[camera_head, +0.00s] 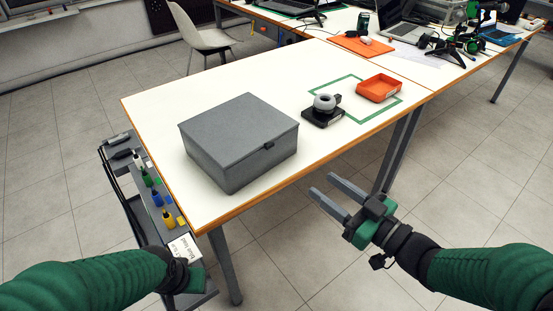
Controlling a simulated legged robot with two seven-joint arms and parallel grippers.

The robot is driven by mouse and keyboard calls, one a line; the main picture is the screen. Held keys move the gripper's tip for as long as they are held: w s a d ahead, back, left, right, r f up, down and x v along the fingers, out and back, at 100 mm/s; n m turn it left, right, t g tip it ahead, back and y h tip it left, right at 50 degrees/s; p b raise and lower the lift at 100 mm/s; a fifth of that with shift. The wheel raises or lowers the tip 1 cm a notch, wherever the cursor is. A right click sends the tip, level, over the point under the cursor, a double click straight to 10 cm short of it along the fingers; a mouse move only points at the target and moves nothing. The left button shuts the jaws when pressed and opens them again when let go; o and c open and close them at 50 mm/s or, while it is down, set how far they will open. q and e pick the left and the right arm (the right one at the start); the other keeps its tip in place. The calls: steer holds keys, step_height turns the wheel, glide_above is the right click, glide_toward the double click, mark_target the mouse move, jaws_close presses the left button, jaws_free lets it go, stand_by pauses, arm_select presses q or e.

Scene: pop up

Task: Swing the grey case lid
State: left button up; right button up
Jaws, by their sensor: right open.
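The grey case (233,154) sits on the left part of the white table, with its lid (238,124) down. A small dark latch (269,145) shows on its front edge. My right gripper (328,196) is open and empty, in front of the table's edge and to the right of the case, apart from it. My left arm comes in from the lower left, and its end is near the cart below the table. The fingers of my left gripper cannot be made out.
The white table (290,178) has free room around the case. A black device with a grey ring (323,108) and an orange tray (379,88) stand to the right, by a green tape outline. A cart (165,215) with several bottles stands at the left. A chair (207,38) is behind.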

arm_select(q)
steer(key=w+p+v, duration=0.1)
steer(key=p+v, duration=0.3)
steer(key=v, duration=0.1)
steer(key=b+x, duration=0.2)
steer(key=b, duration=0.1)
steer(key=b+x, duration=0.1)
steer(key=x, duration=0.1)
steer(key=shift+s+f, duration=0.1)
steer(key=shift+s, duration=0.25)
arm_select(e)
steer(key=x, duration=1.6)
steer(key=shift+w+a, duration=0.1)
steer(key=shift+w, duration=0.05)
jaws_close()
